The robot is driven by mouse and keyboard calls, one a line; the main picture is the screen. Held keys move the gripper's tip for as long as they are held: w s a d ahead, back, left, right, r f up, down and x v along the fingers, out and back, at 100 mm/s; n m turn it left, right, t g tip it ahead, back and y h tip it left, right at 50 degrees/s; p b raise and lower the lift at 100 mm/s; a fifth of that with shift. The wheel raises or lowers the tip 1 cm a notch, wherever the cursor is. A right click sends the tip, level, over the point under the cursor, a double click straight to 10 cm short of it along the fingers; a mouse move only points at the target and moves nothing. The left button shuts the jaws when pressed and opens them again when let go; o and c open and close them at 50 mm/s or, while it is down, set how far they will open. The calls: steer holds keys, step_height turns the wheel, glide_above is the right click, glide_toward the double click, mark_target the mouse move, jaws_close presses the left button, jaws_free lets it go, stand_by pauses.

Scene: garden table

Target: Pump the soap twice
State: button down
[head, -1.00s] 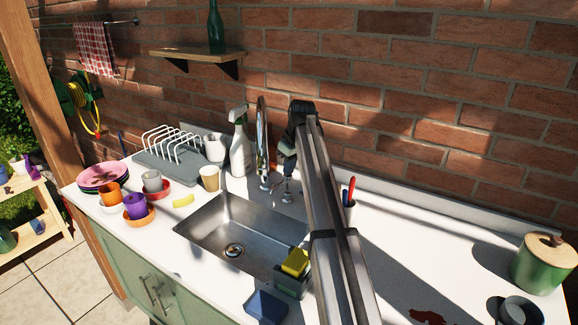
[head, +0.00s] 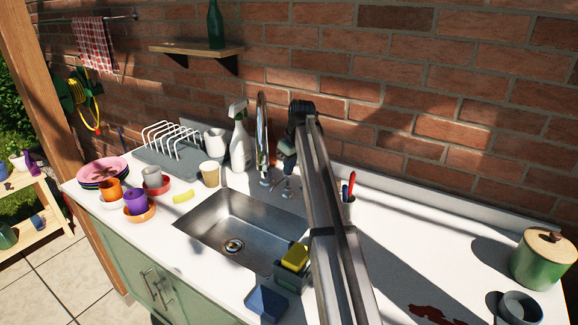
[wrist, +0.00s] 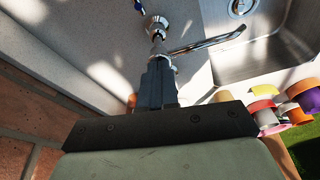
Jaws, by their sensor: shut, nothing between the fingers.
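The soap pump (head: 287,189) is a small chrome dispenser set in the white counter behind the sink, just right of the tall chrome faucet (head: 262,135). My gripper (head: 288,168) is above the pump, pointing down, shut and empty. In the wrist view, the dark fingers of my gripper (wrist: 158,70) are together, and the chrome pump (wrist: 156,27) with its round base shows just beyond their tips. The fingers hide part of it, and I cannot tell whether they touch its top. A slim chrome spout (wrist: 205,43) lies to the right of the fingertips.
The sink (head: 215,220) lies in front of the pump. A spray bottle (head: 239,140) stands left of the faucet. A yellow sponge (head: 295,257) sits in a holder by the sink. The brick wall is behind.

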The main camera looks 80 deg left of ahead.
steer(key=shift+r, duration=0.1)
steer(key=shift+a+v, duration=0.2)
steer(key=shift+v, duration=0.75)
steer(key=shift+x, duration=0.9)
stand_by(1.2)
steer(key=shift+v, duration=0.95)
steer(key=shift+s+r, duration=0.1)
steer(key=shift+s+a+v, duration=0.1)
steer(key=shift+a+v, duration=0.1)
steer(key=shift+v, duration=0.75)
steer(key=shift+s+a+v, duration=0.15)
steer(key=shift+a+v, duration=0.05)
steer(key=shift+v, duration=0.75)
steer(key=shift+s+a+v, duration=0.1)
steer(key=shift+a+v, duration=0.1)
steer(key=shift+v, duration=0.75)
steer(key=shift+r, duration=0.15)
